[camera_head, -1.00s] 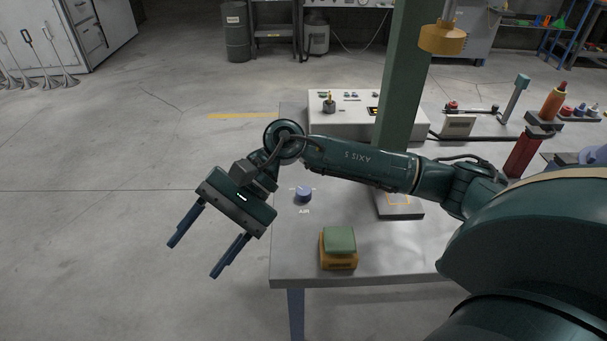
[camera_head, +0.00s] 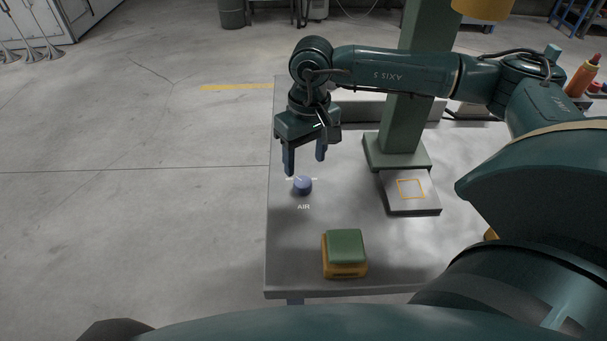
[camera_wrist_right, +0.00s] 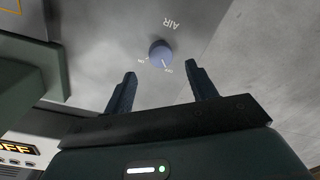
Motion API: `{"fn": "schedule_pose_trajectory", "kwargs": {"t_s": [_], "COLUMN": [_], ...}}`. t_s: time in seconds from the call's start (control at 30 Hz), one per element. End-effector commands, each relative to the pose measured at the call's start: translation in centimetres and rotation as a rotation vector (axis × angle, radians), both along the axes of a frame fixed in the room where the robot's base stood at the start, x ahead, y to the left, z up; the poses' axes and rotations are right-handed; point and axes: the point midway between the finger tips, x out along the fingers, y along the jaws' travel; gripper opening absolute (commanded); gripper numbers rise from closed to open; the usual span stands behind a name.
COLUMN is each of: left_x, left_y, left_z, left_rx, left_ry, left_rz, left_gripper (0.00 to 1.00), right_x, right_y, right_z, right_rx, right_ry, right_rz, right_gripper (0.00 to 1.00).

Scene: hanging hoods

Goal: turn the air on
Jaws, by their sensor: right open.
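The air knob (camera_head: 302,185) is a small round blue-violet dial on the grey table top, with the word AIR printed in front of it. In the right wrist view the knob (camera_wrist_right: 160,55) lies beyond the fingertips, roughly between their lines, with small markings on either side. My right gripper (camera_head: 305,166) points down just above and behind the knob. Its two fingers are apart with nothing between them, and it also shows in the right wrist view (camera_wrist_right: 161,70). I cannot make out touching. My left gripper is not in view.
A green-topped yellow block (camera_head: 345,252) sits near the table's front edge. A green column (camera_head: 408,100) rises from the table (camera_head: 290,260), with a plate marked by a yellow square (camera_head: 411,189) before it. The table's left edge is close to the knob.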

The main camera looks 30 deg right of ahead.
Motion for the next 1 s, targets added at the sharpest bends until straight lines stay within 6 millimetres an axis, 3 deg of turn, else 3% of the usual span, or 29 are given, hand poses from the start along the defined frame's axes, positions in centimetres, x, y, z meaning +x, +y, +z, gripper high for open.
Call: {"fn": "schedule_pose_trajectory", "kwargs": {"t_s": [0.2, 0.4, 0.73, 1.0], "left_x": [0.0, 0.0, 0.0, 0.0], "left_y": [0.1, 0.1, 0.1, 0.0], "left_z": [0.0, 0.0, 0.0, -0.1], "left_rx": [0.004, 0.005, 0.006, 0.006], "left_ry": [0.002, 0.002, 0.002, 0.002], "left_rz": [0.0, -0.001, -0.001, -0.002], "left_gripper": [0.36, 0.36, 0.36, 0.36], "right_x": [-0.1, 0.0, 0.0, 0.0], "right_y": [0.3, 0.4, 0.4, 0.4], "right_z": [-4.0, -5.7, -5.9, -5.9], "right_rx": [0.001, 0.001, 0.001, 0.001], "right_ry": [0.002, 0.0, -0.001, -0.001], "right_rz": [0.0, 0.0, 0.0, 0.0], "right_gripper": [0.57, 0.57, 0.56, 0.34]}}
